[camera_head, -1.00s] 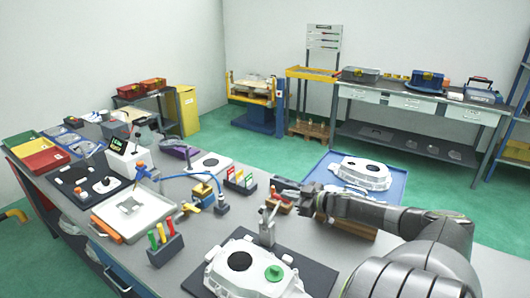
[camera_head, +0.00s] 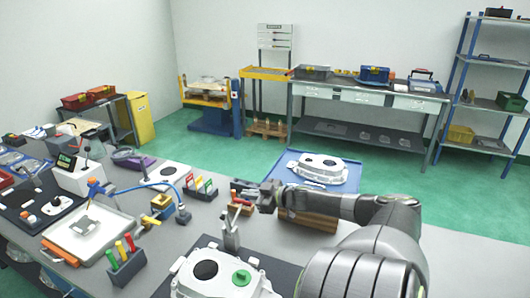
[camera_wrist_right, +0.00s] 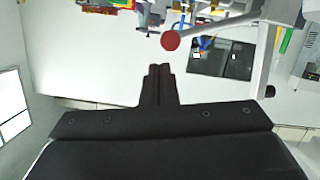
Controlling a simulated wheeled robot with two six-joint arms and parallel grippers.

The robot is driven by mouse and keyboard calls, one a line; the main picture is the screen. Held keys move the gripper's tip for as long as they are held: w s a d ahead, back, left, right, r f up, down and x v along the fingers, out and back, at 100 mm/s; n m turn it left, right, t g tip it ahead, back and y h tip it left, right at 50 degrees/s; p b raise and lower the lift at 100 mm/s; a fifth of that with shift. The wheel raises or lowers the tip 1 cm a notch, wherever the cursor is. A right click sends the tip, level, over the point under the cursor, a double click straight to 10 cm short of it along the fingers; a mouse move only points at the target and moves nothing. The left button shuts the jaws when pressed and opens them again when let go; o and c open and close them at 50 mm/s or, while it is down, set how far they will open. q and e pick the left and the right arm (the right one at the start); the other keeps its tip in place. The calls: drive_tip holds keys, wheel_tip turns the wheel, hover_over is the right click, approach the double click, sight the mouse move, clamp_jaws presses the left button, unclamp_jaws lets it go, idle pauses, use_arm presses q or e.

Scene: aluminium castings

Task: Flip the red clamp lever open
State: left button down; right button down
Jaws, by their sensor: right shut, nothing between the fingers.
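A small grey toggle clamp (camera_head: 231,236) stands on the bench at the back edge of the dark mat, behind the white casting. In the right wrist view, a round red knob (camera_wrist_right: 170,40) sits at the end of its light grey lever bar (camera_wrist_right: 215,26). My right gripper (camera_head: 262,196) reaches in from the right, just above and to the right of the clamp. Its fingers (camera_wrist_right: 158,70) are shut and empty, with the red knob just beyond their tips; a gap shows between them. My left gripper is out of view.
The white casting with a green cap (camera_head: 241,277) lies on the mat in front of the clamp. A block with coloured tags (camera_head: 201,187) and a blue hose fixture (camera_head: 161,201) stand to the left. A blue tray with another casting (camera_head: 322,167) lies behind my arm.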

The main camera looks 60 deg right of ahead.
wheel_tip(320, 180, up, 3)
drive_tip(key=shift+a+r+p, duration=0.1)
drive_tip(key=shift+p, duration=0.95)
drive_tip(key=p+v, duration=0.2)
drive_tip(key=v, duration=0.7)
drive_tip(key=shift+s+d+f, duration=0.25)
drive_tip(key=shift+s, duration=0.25)
